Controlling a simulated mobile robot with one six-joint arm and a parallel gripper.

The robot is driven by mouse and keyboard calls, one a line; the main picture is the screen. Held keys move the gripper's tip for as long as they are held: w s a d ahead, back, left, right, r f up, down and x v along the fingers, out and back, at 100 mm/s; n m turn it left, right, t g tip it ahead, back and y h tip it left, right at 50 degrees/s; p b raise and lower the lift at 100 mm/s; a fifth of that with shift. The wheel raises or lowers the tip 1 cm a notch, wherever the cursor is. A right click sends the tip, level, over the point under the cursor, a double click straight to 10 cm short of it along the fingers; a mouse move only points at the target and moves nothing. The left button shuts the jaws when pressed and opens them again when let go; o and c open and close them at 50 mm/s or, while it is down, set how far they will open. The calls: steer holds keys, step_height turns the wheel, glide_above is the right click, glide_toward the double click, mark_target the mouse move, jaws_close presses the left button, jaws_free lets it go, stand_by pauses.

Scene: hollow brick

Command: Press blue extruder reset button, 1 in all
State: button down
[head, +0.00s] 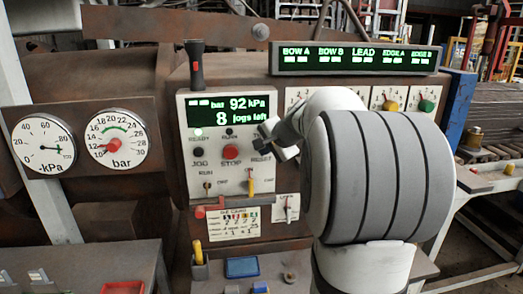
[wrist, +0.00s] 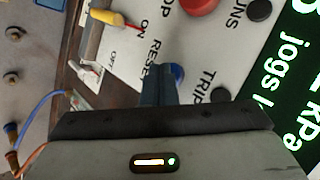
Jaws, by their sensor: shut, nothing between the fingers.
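The blue reset button (wrist: 178,74) shows in the wrist view by the RESET label, partly hidden behind my fingertips. In the head view my gripper (head: 265,132) covers the spot above the RESET label, so the button is hidden there. My gripper (wrist: 157,72) is shut and empty, its fingertips at or just in front of the button. I cannot tell whether they touch it. The control panel (head: 196,180) is upright, and its green display (head: 232,111) reads 92 kPa and 8 jogs left.
A red stop button (head: 230,152) and a black jog button (head: 198,152) sit left of my gripper. A yellow-handled switch (head: 251,186) is below. Two round gauges (head: 43,145) (head: 117,140) stand at left. A blue tray (head: 242,267) lies on the bench below.

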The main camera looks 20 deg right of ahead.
steer(key=shift+s+a, duration=0.2)
steer(key=shift+s, duration=0.45)
steer(key=shift+b, duration=0.35)
steer(key=s+b, duration=0.1)
steer(key=s, duration=0.1)
steer(key=s+a+b, duration=0.1)
steer(key=s, duration=0.1)
steer(key=shift+s+a, duration=0.2)
steer(key=shift+s, duration=0.2)
steer(key=s+a+f+n+g, duration=0.4)
steer(key=s+a+f+n, duration=0.4)
steer(key=s+a, duration=0.45)
steer(key=s+a+f+n+g, duration=0.1)
steer(key=s+f+n, duration=0.2)
steer(key=s, duration=0.3)
steer(key=s+a+f+n+g+h, duration=0.1)
steer(key=s+a+f+n, duration=0.1)
steer(key=s+f+n, duration=0.1)
steer(key=s+f, duration=0.1)
steer(key=s, duration=0.1)
steer(key=shift+s+a+f+g, duration=0.25)
steer(key=shift+s+a+g, duration=0.05)
steer(key=shift+s, duration=0.1)
